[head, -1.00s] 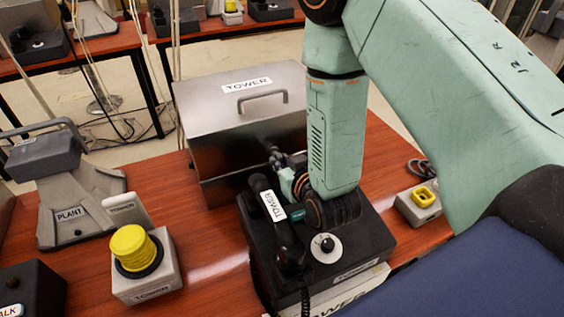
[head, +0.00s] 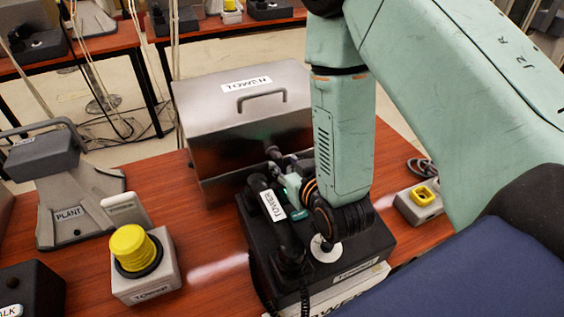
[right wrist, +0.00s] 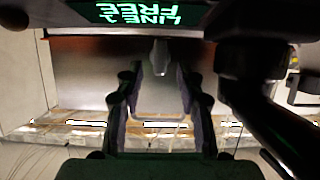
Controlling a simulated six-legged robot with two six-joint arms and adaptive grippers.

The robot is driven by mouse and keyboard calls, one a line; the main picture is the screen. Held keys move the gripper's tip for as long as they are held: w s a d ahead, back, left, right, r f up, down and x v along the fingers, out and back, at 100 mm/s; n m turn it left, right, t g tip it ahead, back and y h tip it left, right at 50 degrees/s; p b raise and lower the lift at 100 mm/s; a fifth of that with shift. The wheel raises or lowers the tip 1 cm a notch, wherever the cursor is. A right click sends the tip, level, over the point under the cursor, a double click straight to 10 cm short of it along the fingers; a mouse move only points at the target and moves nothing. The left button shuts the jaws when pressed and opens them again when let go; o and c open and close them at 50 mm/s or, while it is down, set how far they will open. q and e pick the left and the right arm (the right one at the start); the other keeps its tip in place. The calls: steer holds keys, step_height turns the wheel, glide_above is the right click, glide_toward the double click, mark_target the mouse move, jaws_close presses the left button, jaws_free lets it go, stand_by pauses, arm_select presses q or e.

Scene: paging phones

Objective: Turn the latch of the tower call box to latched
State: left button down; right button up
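The tower call box is a closed steel box (head: 235,125) with a TOWER label and a lid handle, behind the black TOWER phone (head: 350,255). My right gripper (head: 277,158) is low at the box's front face, above the back of the phone and partly hidden by my own wrist. In the right wrist view its two dark fingers (right wrist: 158,80) stand apart. A small pale grey piece, likely the latch (right wrist: 160,58), shows between the fingertips. I cannot tell whether they touch it. The latch cannot be made out in the head view. My left gripper is out of view.
The black handset (head: 275,215) lies close beside my right gripper. A yellow button (head: 133,248) on a grey base stands left, near the PLANT unit (head: 80,190). A small yellow-topped grey box (head: 420,200) is at right. Bare wood (head: 205,250) lies left of the phone.

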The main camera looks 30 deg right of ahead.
steer(key=shift+v, duration=2.2)
steer(key=shift+r, duration=0.15)
